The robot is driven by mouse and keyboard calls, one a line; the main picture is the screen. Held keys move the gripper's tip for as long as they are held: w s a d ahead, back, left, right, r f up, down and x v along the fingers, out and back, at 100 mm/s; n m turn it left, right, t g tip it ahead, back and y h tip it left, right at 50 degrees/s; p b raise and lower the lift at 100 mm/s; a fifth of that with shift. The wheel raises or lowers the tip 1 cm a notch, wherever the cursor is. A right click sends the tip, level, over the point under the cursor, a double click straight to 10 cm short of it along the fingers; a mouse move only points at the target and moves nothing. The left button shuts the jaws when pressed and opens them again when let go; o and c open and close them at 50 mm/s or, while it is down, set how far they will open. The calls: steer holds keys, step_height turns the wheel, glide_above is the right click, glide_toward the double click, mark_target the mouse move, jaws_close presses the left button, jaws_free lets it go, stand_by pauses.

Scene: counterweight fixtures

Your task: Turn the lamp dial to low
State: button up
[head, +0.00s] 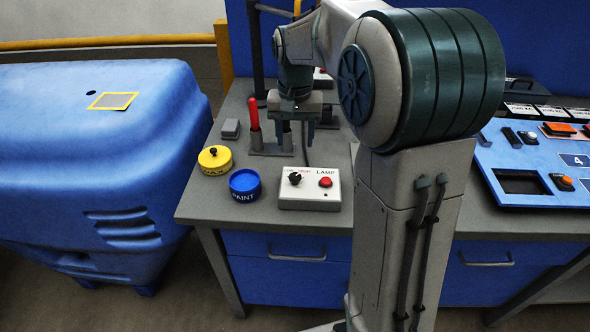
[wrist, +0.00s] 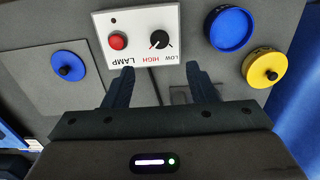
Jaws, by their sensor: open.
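The lamp box (head: 318,190) is a small white box on the grey bench, with a black dial (head: 295,178) and a red button (head: 325,182). In the wrist view the box appears upside down, with the dial (wrist: 161,39) beside the LOW and HIGH labels. The dial's pointer mark appears to point towards HIGH. My gripper (head: 299,128) is open and empty, behind the box and above the bench. In the wrist view my fingertips (wrist: 160,68) lie just short of the box's labelled edge, spread wider than the dial and apart from it.
A red-handled lever (head: 254,115) stands left of my gripper. A yellow round piece (head: 215,160) and a blue paint pot (head: 245,183) sit left of the box. A blue knobbed disc (wrist: 68,66) shows in the wrist view. A blue control panel (head: 535,165) is right.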

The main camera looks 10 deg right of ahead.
mark_target(295, 176)
step_height(295, 176, down, 12)
steer(key=shift+r+p, duration=0.25)
steer(key=shift+p, duration=0.05)
steer(key=c, duration=1)
